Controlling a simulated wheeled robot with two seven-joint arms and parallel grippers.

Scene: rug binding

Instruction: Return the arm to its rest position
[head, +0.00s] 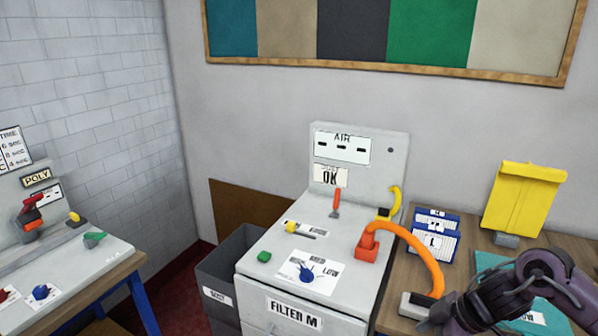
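My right arm, dark purple, comes in at the lower right corner. Its far end, where my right gripper (452,314) is, lies low in the picture beside a grey and black block (416,305) at the end of an orange hose (428,258). The fingers are small and partly cut off by the bottom edge, so I cannot tell whether they are open or shut, or whether they touch the block. My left arm and gripper are not in view.
A grey machine (345,225) with knobs and levers stands in the middle. A grey bin (222,280) is left of it. Another workbench (85,270) stands at left.

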